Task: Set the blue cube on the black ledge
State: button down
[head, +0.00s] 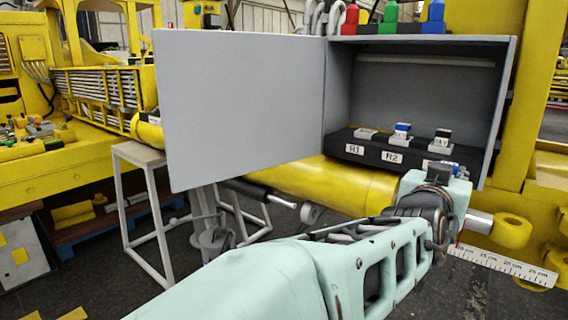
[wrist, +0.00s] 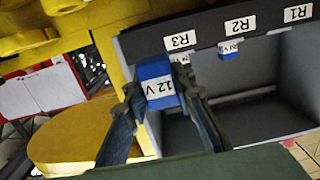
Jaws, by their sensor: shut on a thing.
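My gripper (wrist: 156,76) is shut on a blue cube (wrist: 154,92) with a white "12 V" label, one finger on each side. In the head view, my gripper (head: 437,172) is in front of the cabinet's lower right corner, and only a little of the cube's blue shows there. The black ledge (head: 345,146) runs along the cabinet's bottom, with white R1 and R2 labels. In the wrist view, the ledge (wrist: 205,40) appears upside down, with R3, R2 and R1 labels. The held cube overlaps the ledge near R3 in that view; I cannot tell whether they touch.
The grey cabinet door (head: 240,110) hangs open at left. Red, green and blue pieces (head: 390,15) stand on top. A yellow cylinder (head: 330,184) lies below.

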jog(key=f, duration=0.2)
jog(key=s+f, duration=0.1)
jog(key=f, duration=0.1)
jog(key=d+f+b, duration=0.2)
jog(key=d+f, duration=0.2)
jog(key=f, duration=0.1)
jog(key=shift+w, duration=0.25)
